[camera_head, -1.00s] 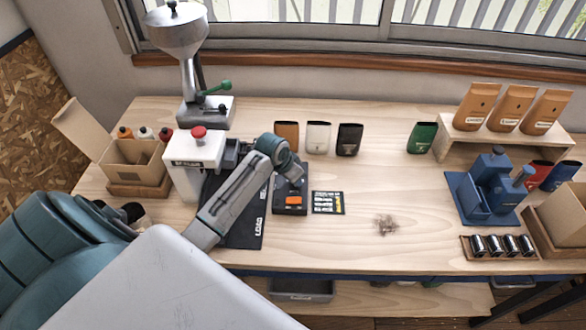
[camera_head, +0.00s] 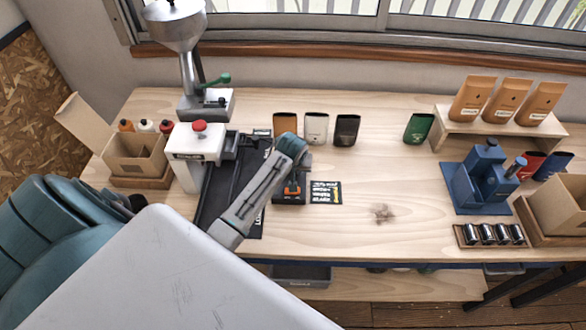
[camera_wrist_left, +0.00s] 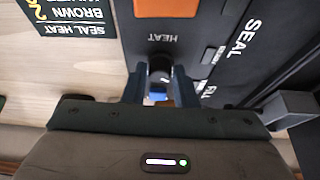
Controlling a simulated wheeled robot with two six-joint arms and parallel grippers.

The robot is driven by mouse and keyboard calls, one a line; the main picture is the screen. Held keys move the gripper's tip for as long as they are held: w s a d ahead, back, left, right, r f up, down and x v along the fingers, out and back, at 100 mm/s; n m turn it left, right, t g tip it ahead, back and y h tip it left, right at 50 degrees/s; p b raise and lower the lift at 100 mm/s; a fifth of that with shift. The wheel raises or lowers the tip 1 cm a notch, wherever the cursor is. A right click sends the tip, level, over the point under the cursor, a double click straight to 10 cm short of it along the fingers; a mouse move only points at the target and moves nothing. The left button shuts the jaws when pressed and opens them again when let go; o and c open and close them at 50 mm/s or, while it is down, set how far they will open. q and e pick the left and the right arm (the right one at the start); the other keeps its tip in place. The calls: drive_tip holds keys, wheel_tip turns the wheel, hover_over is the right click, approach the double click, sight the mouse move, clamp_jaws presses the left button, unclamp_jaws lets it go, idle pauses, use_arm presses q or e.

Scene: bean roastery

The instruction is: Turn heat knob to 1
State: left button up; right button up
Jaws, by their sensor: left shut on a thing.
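The dark heat control box (camera_head: 289,199) with an orange patch sits on the table beside a black mat. My left gripper (camera_head: 291,178) reaches down over it from the left and hides part of it. In the left wrist view the box's HEAT label (camera_wrist_left: 166,38) shows below an orange panel (camera_wrist_left: 166,8). The dark round heat knob (camera_wrist_left: 160,64) is between the fingers of my left gripper (camera_wrist_left: 160,88), which is shut on it. The knob's pointer and setting cannot be made out. My right gripper is not in view.
A seal heat card (camera_head: 326,192) lies right of the box. The white sealer (camera_head: 197,146) with a red knob stands left. Several coloured bags (camera_head: 316,128) stand behind. A blue fixture (camera_head: 483,182) is at the right. The table's middle right is mostly clear.

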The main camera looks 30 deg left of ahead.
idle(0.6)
use_arm(q)
drive_tip(key=o, duration=1)
drive_tip(key=b+v, duration=0.3)
drive_tip(key=v, duration=0.7)
drive_tip(key=shift+d+r, duration=0.2)
drive_tip(key=shift+r, duration=0.15)
